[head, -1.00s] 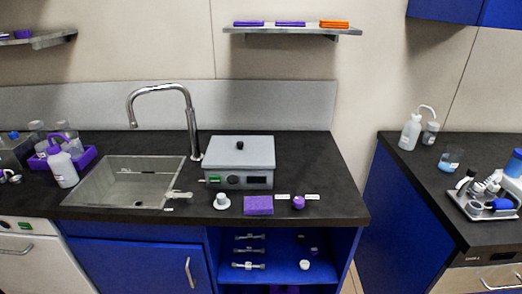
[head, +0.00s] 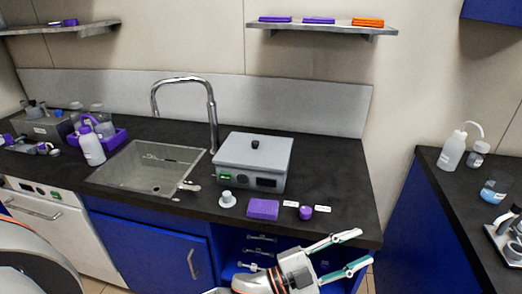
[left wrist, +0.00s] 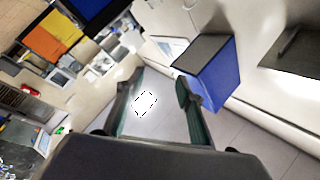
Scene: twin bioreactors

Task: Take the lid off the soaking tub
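The soaking tub (head: 247,182), as I take it, is a grey box on the dark counter, right of the sink. Its front has a green switch, a dial and a dark display. A flat grey lid (head: 270,150) with a black knob (head: 255,143) lies on its top, closed. The left wrist view shows the open fingers (left wrist: 160,100) over the floor.
A sink (head: 148,168) with a tall faucet (head: 212,112) is left of the tub. A small white cup (head: 227,199), a purple sponge (head: 263,208) and a purple cap (head: 305,212) stand before it. The counter right of the tub is clear. A shelf (head: 320,28) hangs above.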

